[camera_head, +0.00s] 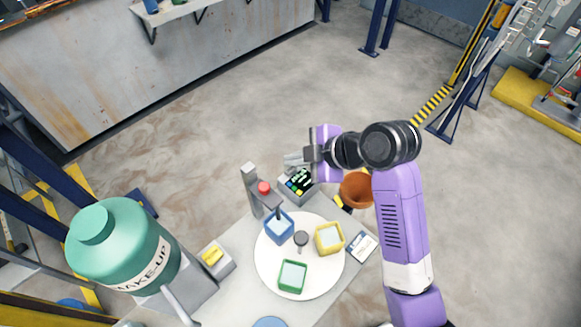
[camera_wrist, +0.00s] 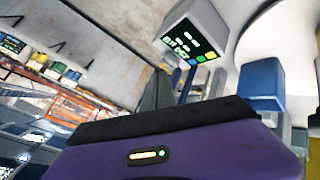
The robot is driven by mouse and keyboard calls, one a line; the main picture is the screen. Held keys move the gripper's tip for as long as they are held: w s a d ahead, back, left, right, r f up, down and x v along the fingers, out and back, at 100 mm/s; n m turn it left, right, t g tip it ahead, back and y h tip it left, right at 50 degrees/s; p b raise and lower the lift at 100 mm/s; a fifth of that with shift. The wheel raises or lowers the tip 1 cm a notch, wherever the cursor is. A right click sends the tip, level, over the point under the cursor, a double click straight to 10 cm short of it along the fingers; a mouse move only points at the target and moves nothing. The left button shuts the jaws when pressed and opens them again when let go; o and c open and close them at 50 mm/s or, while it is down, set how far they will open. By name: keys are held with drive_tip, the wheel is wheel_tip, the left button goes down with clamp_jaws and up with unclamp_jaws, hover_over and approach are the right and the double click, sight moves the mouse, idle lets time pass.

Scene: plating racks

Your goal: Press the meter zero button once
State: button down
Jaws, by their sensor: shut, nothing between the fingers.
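The meter (camera_head: 299,185) is a small grey box at the back of the white table, with a dark display showing green characters and a few coloured buttons. In the wrist view the meter (camera_wrist: 201,22) is at the upper middle, its button row (camera_wrist: 200,58) along the lower edge of its face. I cannot read which button is zero. My gripper (camera_head: 290,160) is shut and empty, just behind and above the meter in the head view. Contact with a button cannot be made out. My gripper's purple housing fills the bottom of the wrist view.
A white round turntable (camera_head: 265,262) carries blue (camera_head: 279,229), yellow (camera_head: 329,239) and green (camera_head: 292,276) square containers. A grey post with a red knob (camera_head: 264,188) stands left of the meter. A terracotta pot (camera_head: 357,190) is to its right. A large teal bottle (camera_head: 122,252) stands front left.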

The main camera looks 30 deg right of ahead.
idle(0.4)
drive_tip(key=shift+f, duration=0.4)
drive_tip(key=shift+f+b, duration=0.55)
idle(0.6)
idle(0.4)
drive_tip(key=shift+r+p, duration=0.9)
drive_tip(key=shift+r, duration=0.05)
wheel_tip(320, 180, up, 5)
drive_tip(key=p, duration=0.4)
idle(0.6)
